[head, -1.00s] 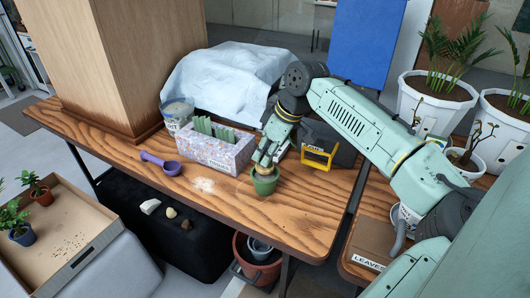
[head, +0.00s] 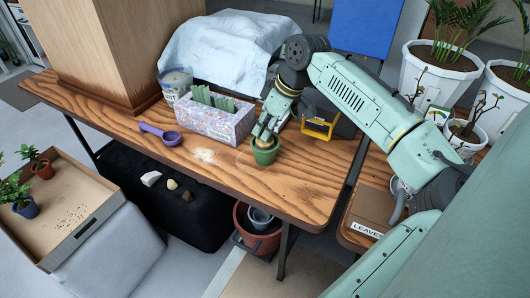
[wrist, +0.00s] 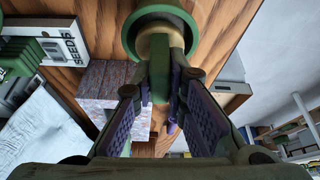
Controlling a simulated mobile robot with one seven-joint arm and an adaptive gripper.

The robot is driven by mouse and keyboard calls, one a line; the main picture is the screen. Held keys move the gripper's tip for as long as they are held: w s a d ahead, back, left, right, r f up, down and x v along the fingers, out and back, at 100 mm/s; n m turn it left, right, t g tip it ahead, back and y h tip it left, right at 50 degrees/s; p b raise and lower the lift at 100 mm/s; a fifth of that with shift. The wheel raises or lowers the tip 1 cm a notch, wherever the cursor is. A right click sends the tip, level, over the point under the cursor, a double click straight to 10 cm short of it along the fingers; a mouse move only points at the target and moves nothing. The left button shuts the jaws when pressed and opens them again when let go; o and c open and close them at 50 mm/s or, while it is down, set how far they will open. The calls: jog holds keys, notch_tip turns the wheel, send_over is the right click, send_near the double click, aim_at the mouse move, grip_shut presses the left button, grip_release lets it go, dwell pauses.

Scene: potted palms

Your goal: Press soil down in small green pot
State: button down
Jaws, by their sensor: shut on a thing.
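The small green pot (head: 264,155) stands upright on the wooden table near its front edge. My gripper (head: 264,129) is directly above it, pointing down. In the wrist view my gripper (wrist: 160,90) is shut on the green handle of a tamper (wrist: 160,82). The tamper's pale round end is at the mouth of the green pot (wrist: 130,32), within its rim as seen from above. The soil inside the pot is hidden by the tamper and fingers, so I cannot tell how firmly it touches.
A speckled box (head: 217,120) with green packets stands left of the pot. A purple scoop (head: 165,136) and a pale spilled patch (head: 205,155) lie on the table (head: 235,180). A yellow-handled dark case (head: 318,124) stands to the right. Large white planters stand at far right.

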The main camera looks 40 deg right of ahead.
jog(key=shift+f+b, duration=0.3)
jog(key=shift+f, duration=1.2)
dwell(0.8)
jog(key=shift+r, duration=0.1)
jog(key=shift+r+p, duration=3.4)
jog(key=shift+r, duration=1.15)
